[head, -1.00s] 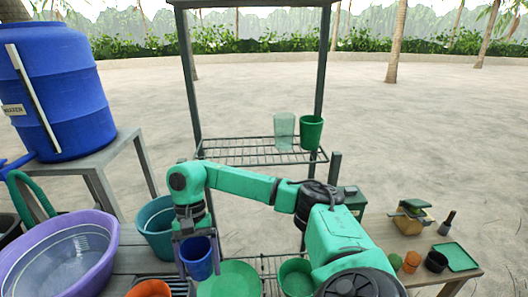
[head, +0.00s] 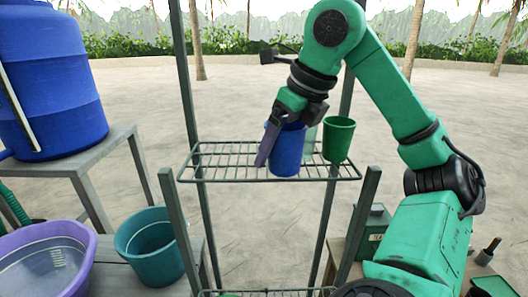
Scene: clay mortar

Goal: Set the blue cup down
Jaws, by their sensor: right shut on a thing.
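The blue cup (head: 288,150) is upright at the wire shelf (head: 225,162) of the rack, near the middle of its width. Its base appears level with the shelf wires; I cannot tell whether it touches them. My right gripper (head: 276,138) is shut on the blue cup from the left and above, with a purple finger along the cup's left side. A green cup (head: 338,139) stands upright on the shelf to the right. A clear cup (head: 309,143) stands between them, partly hidden by the blue cup. My left gripper is not in view.
The left part of the shelf is bare. Dark rack posts (head: 187,90) flank the shelf. A teal bucket (head: 150,246), a purple basin (head: 45,262) and a large blue barrel (head: 50,95) are on the left. A green box (head: 370,232) is at lower right.

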